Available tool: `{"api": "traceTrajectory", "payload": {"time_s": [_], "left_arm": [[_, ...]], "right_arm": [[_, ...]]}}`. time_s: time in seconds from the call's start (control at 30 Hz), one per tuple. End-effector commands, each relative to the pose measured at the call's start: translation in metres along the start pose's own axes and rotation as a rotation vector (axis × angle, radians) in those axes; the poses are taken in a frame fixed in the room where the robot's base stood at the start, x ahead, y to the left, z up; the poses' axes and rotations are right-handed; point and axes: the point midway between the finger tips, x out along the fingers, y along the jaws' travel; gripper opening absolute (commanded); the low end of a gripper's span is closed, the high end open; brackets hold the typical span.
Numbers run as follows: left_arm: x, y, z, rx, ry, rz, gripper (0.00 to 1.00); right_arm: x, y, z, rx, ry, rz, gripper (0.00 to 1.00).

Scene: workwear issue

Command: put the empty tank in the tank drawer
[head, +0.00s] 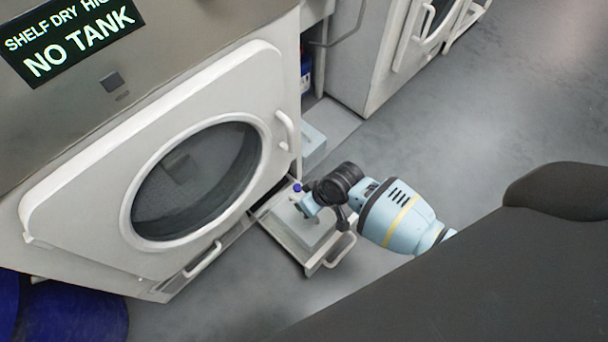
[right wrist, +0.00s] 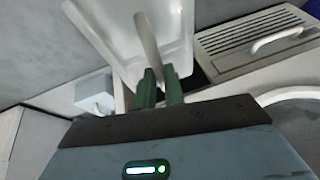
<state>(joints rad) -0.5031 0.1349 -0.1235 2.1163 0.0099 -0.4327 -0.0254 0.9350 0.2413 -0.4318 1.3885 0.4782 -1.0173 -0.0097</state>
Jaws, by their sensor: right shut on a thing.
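The tank drawer (head: 317,263) is pulled out at the lower right of the dryer. The tank (head: 296,222), a pale box, shows in or just above the drawer, partly hidden by my arm. My right gripper (head: 303,203) is over the drawer. In the right wrist view its green fingers (right wrist: 160,88) are shut on a pale bar-shaped handle, with the white box (right wrist: 180,52) just beyond. I cannot tell whether the tank rests on the drawer floor. My left gripper is out of view.
The dryer's round door (head: 198,180) is shut and its display (head: 70,38) reads "NO TANK". Another pale box (head: 313,138) stands behind the drawer; it also shows in the right wrist view (right wrist: 94,92). Blue tubs (head: 80,312) stand at lower left. Floor right of the drawer is clear.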

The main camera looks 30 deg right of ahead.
Motion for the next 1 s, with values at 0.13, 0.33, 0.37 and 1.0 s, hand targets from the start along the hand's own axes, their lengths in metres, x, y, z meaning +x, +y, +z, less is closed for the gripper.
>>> {"api": "traceTrajectory", "payload": {"time_s": [0.13, 0.33, 0.37, 1.0], "left_arm": [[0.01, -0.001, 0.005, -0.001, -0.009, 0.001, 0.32], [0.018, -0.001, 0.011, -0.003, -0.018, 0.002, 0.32], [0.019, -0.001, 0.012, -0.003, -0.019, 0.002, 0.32], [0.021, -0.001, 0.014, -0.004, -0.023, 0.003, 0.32]], "right_arm": [[0.016, 0.003, 0.006, 0.001, 0.0, -0.001, 0.0], [0.033, 0.007, 0.013, 0.002, 0.0, -0.001, 0.0], [0.035, 0.007, 0.013, 0.001, 0.001, -0.001, 0.0], [0.041, 0.008, 0.016, 0.0, 0.002, -0.001, 0.0]]}}
